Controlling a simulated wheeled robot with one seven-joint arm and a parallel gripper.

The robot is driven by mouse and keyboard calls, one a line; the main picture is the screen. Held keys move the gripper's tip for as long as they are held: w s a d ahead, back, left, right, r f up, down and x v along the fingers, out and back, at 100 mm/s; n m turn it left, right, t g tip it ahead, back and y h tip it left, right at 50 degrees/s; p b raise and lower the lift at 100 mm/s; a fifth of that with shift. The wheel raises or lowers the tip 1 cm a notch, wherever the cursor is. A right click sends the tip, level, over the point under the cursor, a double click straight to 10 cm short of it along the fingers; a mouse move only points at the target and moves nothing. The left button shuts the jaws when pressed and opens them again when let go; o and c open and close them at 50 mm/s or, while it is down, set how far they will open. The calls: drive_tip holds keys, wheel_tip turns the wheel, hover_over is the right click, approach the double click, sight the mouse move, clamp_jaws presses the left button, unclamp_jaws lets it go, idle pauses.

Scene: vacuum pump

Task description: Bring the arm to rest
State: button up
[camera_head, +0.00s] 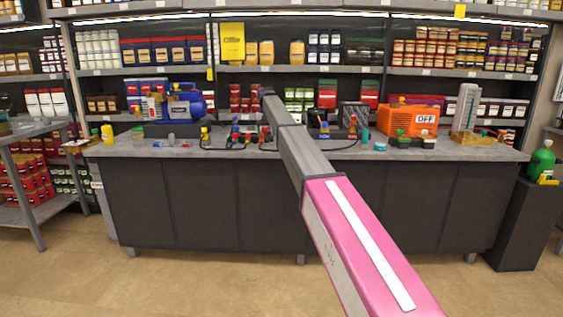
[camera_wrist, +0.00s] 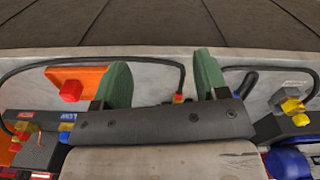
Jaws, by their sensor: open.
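My gripper (camera_wrist: 162,80) shows in the wrist view with its two green fingers apart and nothing held between them. It hangs over the grey counter top, close to a black cable (camera_wrist: 150,55) that passes behind the fingers. A small red and yellow fitting (camera_wrist: 180,97) shows in the gap between the fingers; I cannot tell whether anything touches it. In the head view my arm reaches out from the lower right towards the middle of the counter (camera_head: 465,149), and the gripper itself cannot be made out there.
On the counter stand a blue pump (camera_head: 185,105) at left and an orange unit (camera_head: 408,118) marked OFF at right. An orange piece with a red knob (camera_wrist: 71,91) and yellow and blue fittings (camera_wrist: 291,105) flank the gripper. Stocked shelves (camera_head: 150,71) rise behind; the floor in front is clear.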

drive_tip(key=s+d+f, duration=0.8)
drive_tip(key=s+f, duration=0.4)
drive_tip(key=f, duration=0.2)
drive_tip(key=s+d+f, duration=0.8)
drive_tip(key=s+f, duration=0.3)
drive_tip(key=f, duration=0.3)
drive_tip(key=s+d+f, duration=0.3)
drive_tip(key=s+f, duration=0.1)
drive_tip(key=s, duration=0.5)
drive_tip(key=s+d+f+m, duration=0.1)
drive_tip(key=s+d+f, duration=0.3)
drive_tip(key=s, duration=0.5)
drive_tip(key=s+d+f, duration=0.3)
drive_tip(key=s+f, duration=0.2)
drive_tip(key=s, duration=0.5)
drive_tip(key=shift+d+f+m, duration=0.15)
drive_tip(key=shift+f+m, duration=0.1)
drive_tip(key=shift+m, duration=0.15)
drive_tip(key=shift+w, duration=0.1)
